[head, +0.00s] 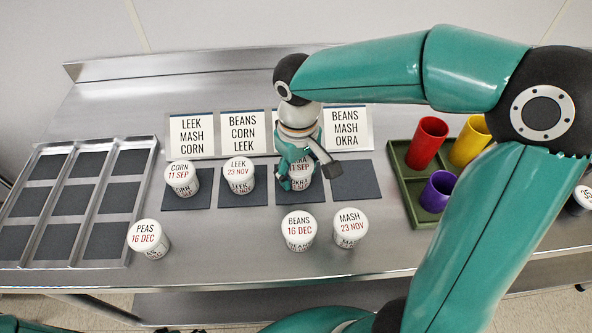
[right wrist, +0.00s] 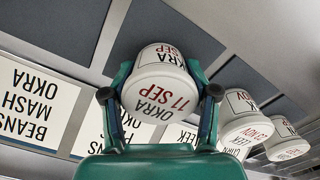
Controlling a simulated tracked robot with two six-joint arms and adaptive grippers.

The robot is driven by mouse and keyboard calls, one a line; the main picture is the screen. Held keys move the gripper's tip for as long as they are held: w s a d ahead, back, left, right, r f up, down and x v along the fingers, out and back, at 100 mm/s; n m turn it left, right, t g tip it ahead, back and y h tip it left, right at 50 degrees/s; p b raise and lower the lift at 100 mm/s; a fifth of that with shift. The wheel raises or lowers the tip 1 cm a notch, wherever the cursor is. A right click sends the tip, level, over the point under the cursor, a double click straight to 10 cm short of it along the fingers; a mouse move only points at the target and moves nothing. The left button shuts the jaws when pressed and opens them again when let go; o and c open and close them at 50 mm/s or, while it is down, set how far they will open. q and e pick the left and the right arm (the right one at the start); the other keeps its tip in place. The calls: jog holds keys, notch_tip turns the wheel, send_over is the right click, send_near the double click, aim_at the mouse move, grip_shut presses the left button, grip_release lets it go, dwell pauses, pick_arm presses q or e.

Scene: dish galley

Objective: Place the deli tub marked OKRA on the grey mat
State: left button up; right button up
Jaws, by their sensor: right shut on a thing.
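My right gripper (head: 306,170) is shut on the white deli tub marked OKRA 11 SEP (head: 300,184). In the right wrist view the fingers (right wrist: 160,92) flank the tub (right wrist: 158,92), its lid lettering showing. The tub is over the third dark grey mat (head: 314,194) in the row; I cannot tell if it touches the mat. The fourth mat (head: 356,181) is bare. The CORN tub (head: 181,178) and the LEEK tub (head: 239,176) stand on the first two mats. My left gripper is not in view.
Label cards such as BEANS MASH OKRA (head: 346,128) stand behind the mats. BEANS (head: 298,232), MASH (head: 350,228) and PEAS (head: 148,238) tubs stand in front. A sectioned metal tray (head: 126,202) is left; a green tray (head: 412,206) with coloured cups is right.

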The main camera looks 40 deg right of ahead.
jog(key=o, duration=1.2)
jog(key=shift+o, duration=0.2)
notch_tip(320, 180, up, 11)
jog(key=shift+w+f+p, duration=0.1)
jog(key=shift+p, duration=0.5)
jog(key=shift+r, duration=0.65)
